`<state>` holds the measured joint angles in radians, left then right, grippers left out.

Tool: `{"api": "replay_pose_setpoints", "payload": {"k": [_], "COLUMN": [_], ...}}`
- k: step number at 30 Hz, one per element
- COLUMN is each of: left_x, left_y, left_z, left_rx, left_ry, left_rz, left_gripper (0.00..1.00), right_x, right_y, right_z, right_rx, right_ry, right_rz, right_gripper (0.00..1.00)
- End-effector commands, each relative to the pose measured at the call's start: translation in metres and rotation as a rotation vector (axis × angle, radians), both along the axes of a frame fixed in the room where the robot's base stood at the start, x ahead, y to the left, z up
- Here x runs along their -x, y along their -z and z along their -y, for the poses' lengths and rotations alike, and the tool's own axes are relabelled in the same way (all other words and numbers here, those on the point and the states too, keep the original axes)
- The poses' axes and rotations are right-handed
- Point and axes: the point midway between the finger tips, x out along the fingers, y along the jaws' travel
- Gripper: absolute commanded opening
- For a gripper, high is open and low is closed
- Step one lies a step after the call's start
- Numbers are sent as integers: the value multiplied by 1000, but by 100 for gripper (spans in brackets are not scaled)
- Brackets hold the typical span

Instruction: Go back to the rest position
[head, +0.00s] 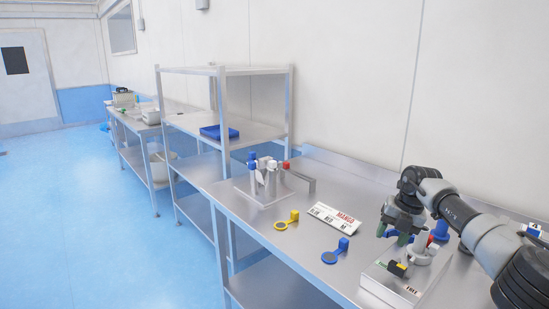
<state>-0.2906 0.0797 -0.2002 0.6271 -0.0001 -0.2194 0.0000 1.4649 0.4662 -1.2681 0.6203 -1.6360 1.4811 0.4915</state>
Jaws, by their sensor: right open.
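My right arm comes in from the right edge over the steel table (290,236). My right gripper (400,236) points down and is open, just above or beside a metal block fixture (388,282) with white, yellow and black parts on it. Small blue and green parts show around the fingertips; I cannot tell whether the fingers touch any of them. My left gripper is not in the picture.
A yellow-handled disc (287,222) and a blue-handled disc (335,252) lie near the front edge. A metal stand (265,192) stands at the table's left. Behind it, a shelf rack holds a blue tray (219,132).

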Motion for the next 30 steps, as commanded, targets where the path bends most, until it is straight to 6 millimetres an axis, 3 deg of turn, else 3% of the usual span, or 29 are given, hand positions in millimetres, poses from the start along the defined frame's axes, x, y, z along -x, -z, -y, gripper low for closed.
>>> {"api": "replay_pose_setpoints", "payload": {"k": [5, 8, 10, 13, 16, 19, 22, 26, 30], "left_x": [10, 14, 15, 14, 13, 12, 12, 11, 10], "left_y": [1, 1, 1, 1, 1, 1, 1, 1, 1], "left_z": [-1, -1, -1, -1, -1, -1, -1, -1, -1], "left_rx": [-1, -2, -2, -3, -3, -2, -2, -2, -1], "left_ry": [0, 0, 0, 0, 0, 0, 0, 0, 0], "left_rz": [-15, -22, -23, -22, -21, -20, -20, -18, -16], "left_gripper": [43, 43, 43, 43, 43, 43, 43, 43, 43], "right_x": [-2, 4, 15, 40, 64, 84, 104, 139, 203], "right_y": [40, 65, 80, 86, 76, 66, 68, 93, 140], "right_z": [-69, -126, -178, -247, -285, -291, -271, -223, -166], "right_rx": [-173, -342, -516, -824, -1107, -1329, -1468, -1503, -1354], "right_ry": [-95, -140, -154, -84, 96, 370, 717, 1222, 1753], "right_rz": [86, 160, 228, 333, 422, 477, 493, 448, 315], "right_gripper": [49, 49, 49, 49, 49, 49, 49, 49, 49]}}
